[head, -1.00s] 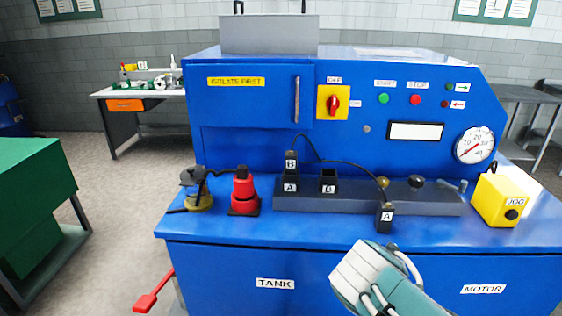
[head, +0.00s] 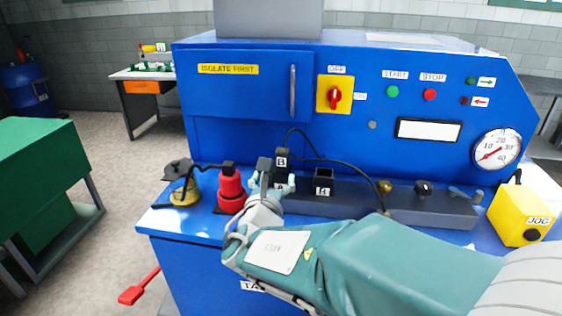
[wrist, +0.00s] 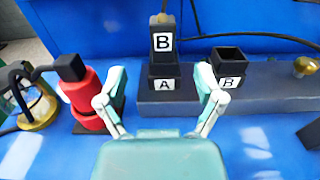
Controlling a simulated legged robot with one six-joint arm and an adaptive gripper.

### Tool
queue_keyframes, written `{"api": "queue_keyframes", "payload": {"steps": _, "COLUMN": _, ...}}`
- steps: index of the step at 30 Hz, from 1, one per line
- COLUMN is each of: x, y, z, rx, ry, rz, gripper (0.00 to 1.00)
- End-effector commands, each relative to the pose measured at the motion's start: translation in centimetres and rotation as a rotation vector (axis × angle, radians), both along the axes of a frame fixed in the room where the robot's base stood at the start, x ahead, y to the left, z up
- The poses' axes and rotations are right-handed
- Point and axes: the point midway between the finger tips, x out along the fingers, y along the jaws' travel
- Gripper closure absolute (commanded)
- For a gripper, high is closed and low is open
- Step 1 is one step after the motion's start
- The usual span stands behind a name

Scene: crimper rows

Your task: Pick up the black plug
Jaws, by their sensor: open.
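A black plug marked B (head: 282,159) stands upright in a black socket marked A on the grey rail. In the wrist view this plug (wrist: 162,38) and its socket (wrist: 163,84) appear between the fingers of my gripper (wrist: 161,80). My gripper (head: 271,182) is open, with one finger to each side and nothing held. In the wrist view the fingers appear just in front of the socket, with no clear contact. A dark block (wrist: 310,134) at the right edge may be the other black plug, marked A earlier; my arm hides that spot in the head view.
A red bottle-shaped part (head: 231,187) stands close left of my gripper, with a yellow-based jar (head: 184,194) beyond it. An empty socket (head: 324,180) is right of the plug. A black cable (head: 345,165) arches right from the plug. A yellow JOG box (head: 520,216) stands far right.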

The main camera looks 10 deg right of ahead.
Motion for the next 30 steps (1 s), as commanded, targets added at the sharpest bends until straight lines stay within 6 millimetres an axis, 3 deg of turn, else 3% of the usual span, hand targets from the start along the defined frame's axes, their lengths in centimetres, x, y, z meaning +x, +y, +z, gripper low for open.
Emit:
{"api": "queue_keyframes", "payload": {"steps": 4, "x": 2.4, "y": -1.4, "z": 0.0, "rx": 0.004, "ry": 0.001, "rz": -0.005, "gripper": 0.14}}
{"api": "queue_keyframes", "payload": {"steps": 11, "x": 4.2, "y": -2.8, "z": 0.1, "rx": 0.010, "ry": 0.000, "rz": -0.005, "gripper": 0.14}}
{"api": "queue_keyframes", "payload": {"steps": 19, "x": 7.8, "y": -4.1, "z": 0.6, "rx": 0.008, "ry": 0.001, "rz": -0.006, "gripper": 0.14}}
{"api": "queue_keyframes", "payload": {"steps": 29, "x": 8.5, "y": -4.3, "z": 0.6, "rx": 0.009, "ry": 0.001, "rz": -0.004, "gripper": 0.14}}
{"api": "queue_keyframes", "payload": {"steps": 30, "x": 8.5, "y": -4.4, "z": 0.6, "rx": 0.009, "ry": 0.001, "rz": -0.004, "gripper": 0.32}}
